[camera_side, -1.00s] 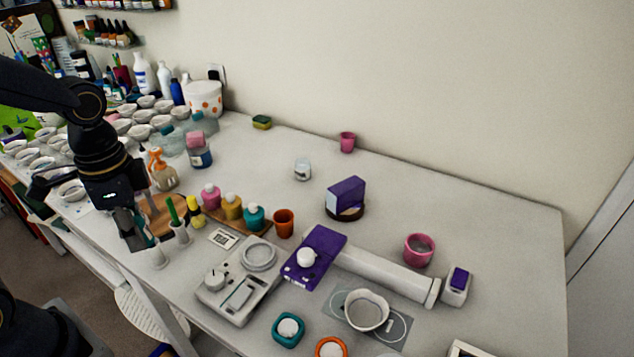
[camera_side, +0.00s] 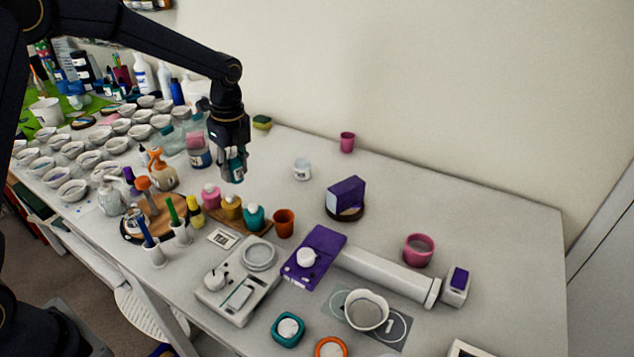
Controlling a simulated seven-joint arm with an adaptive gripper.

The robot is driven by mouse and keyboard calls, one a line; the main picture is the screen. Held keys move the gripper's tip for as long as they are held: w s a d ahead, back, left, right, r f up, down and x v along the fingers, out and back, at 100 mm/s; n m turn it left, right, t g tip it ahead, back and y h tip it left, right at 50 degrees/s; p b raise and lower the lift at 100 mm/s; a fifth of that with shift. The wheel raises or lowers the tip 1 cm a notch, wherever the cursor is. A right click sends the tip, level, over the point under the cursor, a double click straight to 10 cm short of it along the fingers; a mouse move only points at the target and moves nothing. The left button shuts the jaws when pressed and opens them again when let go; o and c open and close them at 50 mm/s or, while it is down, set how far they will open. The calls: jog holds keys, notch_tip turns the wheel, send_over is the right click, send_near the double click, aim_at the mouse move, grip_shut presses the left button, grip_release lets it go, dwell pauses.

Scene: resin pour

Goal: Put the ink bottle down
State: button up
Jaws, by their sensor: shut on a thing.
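My gripper (camera_side: 232,177) hangs in the air over the left middle of the table, pointing down. It is shut on the ink bottle, which is mostly hidden by the fingers; only a little teal shows at the fingertips. Pink (camera_side: 210,196), yellow (camera_side: 232,207) and teal (camera_side: 254,217) bottles with pale caps stand on a wooden board (camera_side: 268,228), in front of and below my gripper. The bottles are apart from my gripper.
A jar with a pink lid (camera_side: 198,152) is close left of my gripper. A small white jar (camera_side: 303,169) and a purple block (camera_side: 346,196) stand to the right. Table between them is bare.

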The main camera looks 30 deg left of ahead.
send_over(263, 194)
jog(key=f, duration=0.7)
jog(key=shift+s+d+f, duration=0.15)
jog(key=shift+d+f, duration=0.1)
jog(key=shift+f, duration=1.6)
jog(key=shift+f, duration=0.1)
jog(key=o, duration=1.1)
jog(key=shift+c, duration=0.2)
